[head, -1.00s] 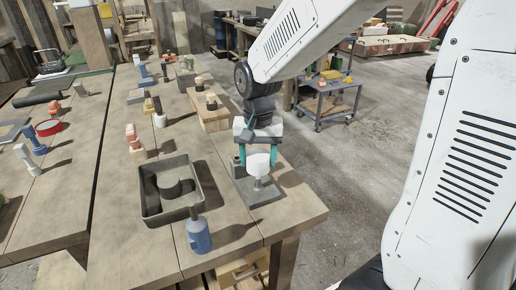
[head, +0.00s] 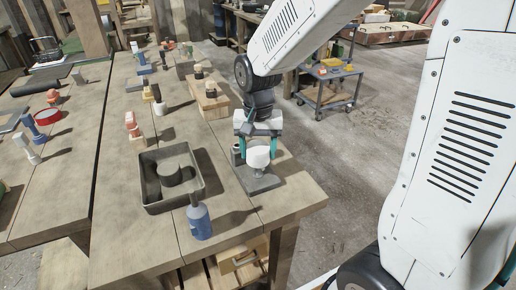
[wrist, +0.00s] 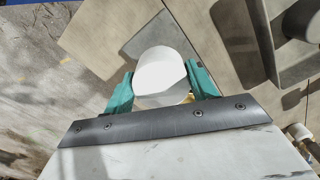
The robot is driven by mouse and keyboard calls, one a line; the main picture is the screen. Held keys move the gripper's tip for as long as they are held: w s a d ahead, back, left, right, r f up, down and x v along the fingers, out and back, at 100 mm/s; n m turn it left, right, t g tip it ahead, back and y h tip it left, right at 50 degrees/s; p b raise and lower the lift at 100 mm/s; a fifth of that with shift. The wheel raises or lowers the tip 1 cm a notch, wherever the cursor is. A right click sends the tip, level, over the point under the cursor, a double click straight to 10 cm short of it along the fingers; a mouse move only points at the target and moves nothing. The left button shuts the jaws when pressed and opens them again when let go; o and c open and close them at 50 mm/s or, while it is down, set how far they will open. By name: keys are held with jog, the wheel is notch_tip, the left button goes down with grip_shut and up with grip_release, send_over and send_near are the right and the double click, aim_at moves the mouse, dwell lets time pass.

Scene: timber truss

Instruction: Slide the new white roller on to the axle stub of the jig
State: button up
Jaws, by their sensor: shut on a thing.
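The white roller (head: 258,157) is held between the two teal fingers of my gripper (head: 258,150). In the wrist view the roller (wrist: 162,72) shows as a white round body between the fingers. The jig (head: 266,184) is a grey plate on the near right corner of the bench. A pale stub or stem shows just under the roller, above the plate. The roller hides its upper part, so I cannot tell whether the roller is around it or only above it. A dark post (head: 236,152) stands beside the gripper's left finger.
A dark tray (head: 150,204) with a round block inside lies left of the jig. A blue bottle (head: 199,221) stands before it. A wooden block (head: 208,101) with pegs is behind. Several small parts stand farther back. A blue cart (head: 328,85) is on the floor beyond.

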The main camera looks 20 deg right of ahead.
aim_at(258, 163)
jog(key=shift+f, duration=0.1)
jog(key=shift+f, duration=2.35)
jog(key=o, duration=1.8)
jog(key=shift+c, duration=0.2)
notch_tip(258, 163, up, 8)
jog(key=shift+f, duration=0.15)
jog(key=s+d+r+n, duration=0.1)
jog(key=s+r, duration=0.2)
jog(key=s, duration=0.4)
jog(key=s+d+r+n+t, duration=0.1)
jog(key=s+r+n, duration=0.1)
jog(key=s, duration=0.5)
jog(key=s+d+r+n, duration=0.1)
jog(key=s+r+n, duration=0.1)
jog(key=s+r, duration=0.2)
jog(key=s, duration=0.3)
jog(key=shift+s+d, duration=0.15)
jog(key=shift+s, duration=0.15)
